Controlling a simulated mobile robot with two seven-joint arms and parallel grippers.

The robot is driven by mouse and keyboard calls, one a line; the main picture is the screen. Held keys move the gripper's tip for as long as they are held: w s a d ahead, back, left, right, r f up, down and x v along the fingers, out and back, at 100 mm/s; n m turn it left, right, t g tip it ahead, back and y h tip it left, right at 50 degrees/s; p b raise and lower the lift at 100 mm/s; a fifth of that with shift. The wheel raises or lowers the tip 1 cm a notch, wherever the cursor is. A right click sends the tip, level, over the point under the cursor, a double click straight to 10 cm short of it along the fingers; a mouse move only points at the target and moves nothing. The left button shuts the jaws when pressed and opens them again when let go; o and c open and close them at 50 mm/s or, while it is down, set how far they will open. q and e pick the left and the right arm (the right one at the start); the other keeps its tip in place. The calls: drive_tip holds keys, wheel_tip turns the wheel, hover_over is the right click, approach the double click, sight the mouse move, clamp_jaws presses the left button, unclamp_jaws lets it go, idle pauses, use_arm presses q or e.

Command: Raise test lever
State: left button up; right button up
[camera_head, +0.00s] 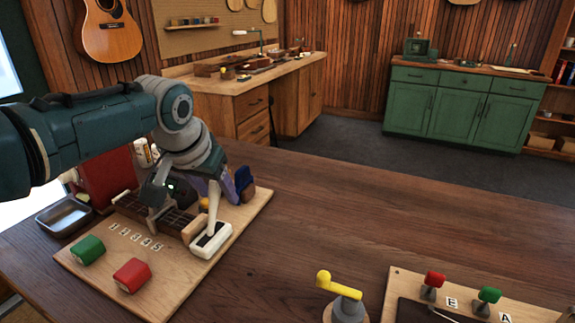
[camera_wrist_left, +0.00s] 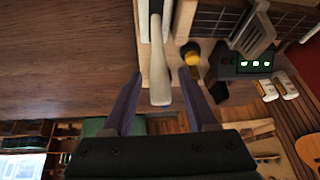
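The test lever (camera_head: 213,206) is a cream handle standing up from a white slotted base (camera_head: 210,240) at the right edge of a wooden board. My left gripper (camera_head: 217,187) is at the lever's upper end, and the arm partly hides it. In the left wrist view the lever (camera_wrist_left: 160,62) points between the two purple fingers of the left gripper (camera_wrist_left: 158,92). The fingers are open, with a gap on each side of the handle, and it does not look gripped. My right gripper is not in view.
The wooden board (camera_head: 178,281) also holds a fretboard piece (camera_head: 160,213), a green block (camera_head: 88,250), a red block (camera_head: 132,275) and a blue piece (camera_head: 244,182). A yellow crank (camera_head: 338,285) and another board (camera_head: 389,298) are at lower right. The table middle is clear.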

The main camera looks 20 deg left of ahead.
use_arm(q)
drive_tip(key=shift+s+r+p, duration=0.15)
drive_tip(key=shift+r+p, duration=0.3)
drive_tip(key=shift+r, duration=0.1)
drive_tip(key=p+v, duration=0.3)
drive_tip(key=v, duration=0.5)
drive_tip(key=shift+s+r, duration=0.25)
drive_tip(key=shift+r, duration=0.1)
